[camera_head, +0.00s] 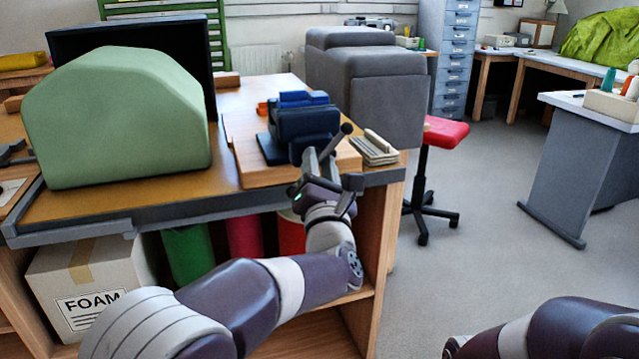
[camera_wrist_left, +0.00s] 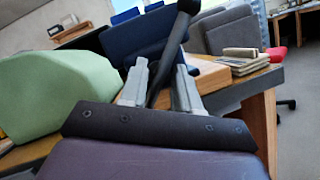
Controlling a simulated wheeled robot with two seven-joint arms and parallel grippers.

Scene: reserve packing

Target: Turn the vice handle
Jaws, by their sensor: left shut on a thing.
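A dark blue bench vice (camera_head: 304,130) sits on a wooden board near the right front corner of the workbench. The vice also shows in the left wrist view (camera_wrist_left: 135,40). Its black handle (camera_head: 338,136) is a bar with a round knob, tilted up to the right; in the left wrist view the handle (camera_wrist_left: 172,48) rises between my fingers. My left gripper (camera_head: 318,162) is in front of the vice, shut on the handle; its fingers also show in the left wrist view (camera_wrist_left: 158,85). The right arm shows at the lower right, but its gripper is out of view.
A large green foam block (camera_head: 120,125) stands on the workbench (camera_head: 100,208), left of the vice. A stack of flat pieces (camera_head: 376,148) lies right of the vice. Grey padded blocks (camera_head: 362,80) and a red stool (camera_head: 445,131) stand beyond. Open floor lies to the right.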

